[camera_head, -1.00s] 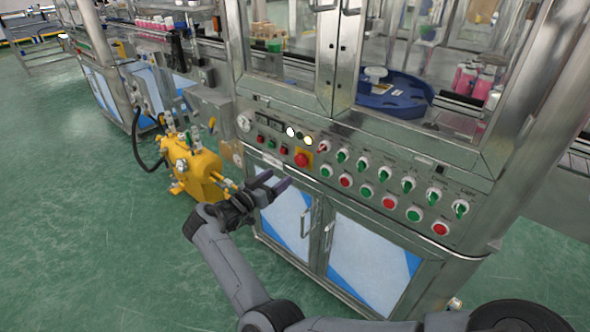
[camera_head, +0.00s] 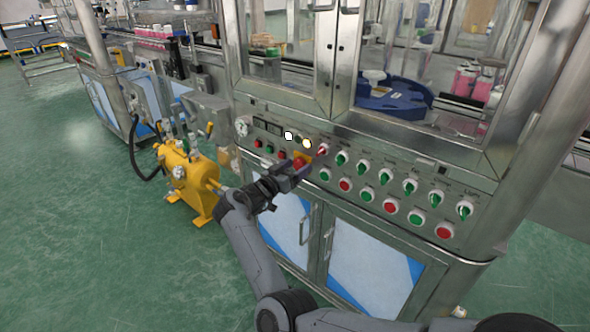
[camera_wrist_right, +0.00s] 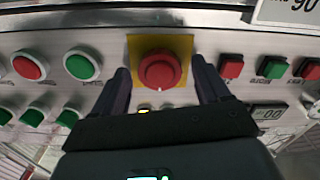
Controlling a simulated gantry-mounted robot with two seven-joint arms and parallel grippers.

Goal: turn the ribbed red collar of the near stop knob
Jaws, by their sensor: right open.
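The near stop knob (camera_wrist_right: 160,70) is a round red button with a red collar on a square yellow plate (camera_wrist_right: 134,46). In the right wrist view it lies between the two dark fingers of my right gripper (camera_wrist_right: 160,76). The fingers are apart, one on each side, with a visible gap to the collar. In the head view my right gripper (camera_head: 292,172) is at the panel and partly covers the knob (camera_head: 299,163). Whether the fingertips reach past the collar's depth is unclear. The collar's ribs are too small to make out. My left gripper is not in view.
Square red and green buttons (camera_wrist_right: 231,66) sit beside the plate; round lamps and green selectors (camera_wrist_right: 82,65) are on its other side. A red-handled switch (camera_head: 322,150) is close by. A yellow tank (camera_head: 185,178) stands left of the cabinet.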

